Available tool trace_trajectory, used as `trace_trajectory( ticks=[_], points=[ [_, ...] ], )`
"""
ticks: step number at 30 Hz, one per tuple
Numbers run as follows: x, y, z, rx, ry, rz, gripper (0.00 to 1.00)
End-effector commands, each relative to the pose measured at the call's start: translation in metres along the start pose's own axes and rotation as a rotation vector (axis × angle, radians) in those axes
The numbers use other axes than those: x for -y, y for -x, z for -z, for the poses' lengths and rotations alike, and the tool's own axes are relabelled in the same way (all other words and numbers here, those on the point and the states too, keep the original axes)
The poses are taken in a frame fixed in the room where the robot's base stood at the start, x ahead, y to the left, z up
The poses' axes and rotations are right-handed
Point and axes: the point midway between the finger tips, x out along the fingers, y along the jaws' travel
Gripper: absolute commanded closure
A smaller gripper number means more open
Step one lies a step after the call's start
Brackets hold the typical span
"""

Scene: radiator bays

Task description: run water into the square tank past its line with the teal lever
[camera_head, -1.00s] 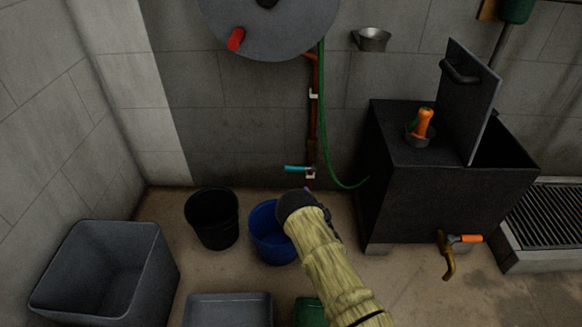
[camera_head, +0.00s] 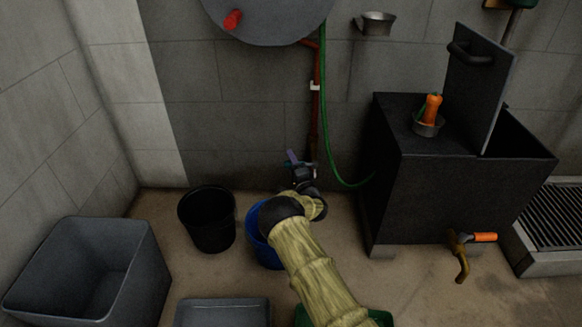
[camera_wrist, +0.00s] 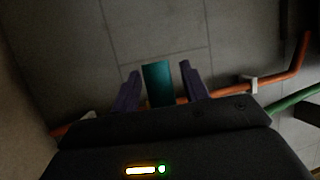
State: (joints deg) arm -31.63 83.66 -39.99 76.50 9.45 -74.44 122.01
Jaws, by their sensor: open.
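In the wrist view the teal lever (camera_wrist: 157,84) stands between the two spread fingers of my gripper (camera_wrist: 160,82), with a gap to each finger. In the head view my gripper (camera_head: 293,160) is at the foot of the red pipe and hides most or all of the lever. A black square tank (camera_head: 450,190) with a raised lid stands on the right. A grey square-sided tub (camera_head: 140,290) stands at lower left. No fill line or water can be made out on either.
A blue bucket (camera_head: 257,245) is partly behind my arm, with a black bucket (camera_head: 208,220) left of it. A green hose (camera_head: 325,130) runs down to the black tank. An orange-handled tap (camera_head: 472,239) sticks out in front of that tank.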

Motion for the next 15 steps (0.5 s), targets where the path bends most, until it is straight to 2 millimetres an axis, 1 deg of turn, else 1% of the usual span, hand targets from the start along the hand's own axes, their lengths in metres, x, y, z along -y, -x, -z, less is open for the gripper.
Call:
trace_trajectory(
  ticks=[3,10,14,15],
  points=[
    [0.0003,-0.0043,-0.0002,0.000,0.000,0.001,0.55],
    [0.0009,-0.0044,0.0000,0.000,0.000,0.000,0.55],
    [0.0007,-0.0042,-0.0001,0.000,0.000,0.000,0.81],
    [0.0007,-0.0042,-0.0001,0.000,0.000,0.000,0.88]
  ],
)
